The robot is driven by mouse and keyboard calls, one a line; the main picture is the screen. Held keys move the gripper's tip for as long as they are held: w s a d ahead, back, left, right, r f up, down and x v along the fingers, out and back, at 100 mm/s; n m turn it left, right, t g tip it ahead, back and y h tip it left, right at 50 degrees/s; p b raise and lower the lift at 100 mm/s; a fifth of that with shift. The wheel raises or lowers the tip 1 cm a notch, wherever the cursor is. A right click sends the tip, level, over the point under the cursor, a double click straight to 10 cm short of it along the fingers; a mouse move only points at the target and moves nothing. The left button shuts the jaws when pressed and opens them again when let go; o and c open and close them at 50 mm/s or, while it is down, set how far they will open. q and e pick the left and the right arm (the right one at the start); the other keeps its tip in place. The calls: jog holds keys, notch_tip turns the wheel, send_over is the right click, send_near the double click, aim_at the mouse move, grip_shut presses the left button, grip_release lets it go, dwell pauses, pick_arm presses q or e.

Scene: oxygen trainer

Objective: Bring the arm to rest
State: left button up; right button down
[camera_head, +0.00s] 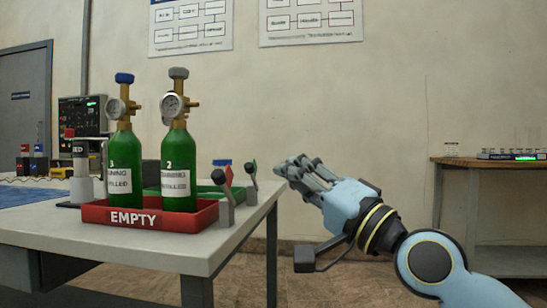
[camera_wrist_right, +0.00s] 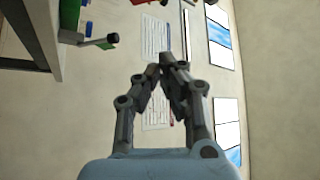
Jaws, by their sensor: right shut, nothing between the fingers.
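My right gripper (camera_head: 290,168) is in the air to the right of the table's right edge in the head view. Its fingers are together with nothing between them, and they also show shut in the right wrist view (camera_wrist_right: 168,66). My left gripper is in neither view. Two green cylinders, the left one (camera_head: 124,160) and the right one (camera_head: 178,160), stand upright in a red tray (camera_head: 150,217) marked EMPTY. Each has a gauge and a valve on top, one blue and one grey. My right gripper is apart from them.
The pale table (camera_head: 190,250) holds a green tray (camera_head: 205,192) behind the red one. A wooden bench (camera_head: 490,163) stands at the far right. Floor between is clear.

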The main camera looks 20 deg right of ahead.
jog(key=shift+s+d+f, duration=0.2)
jog(key=shift+s+f, duration=0.15)
jog(key=shift+s, duration=0.25)
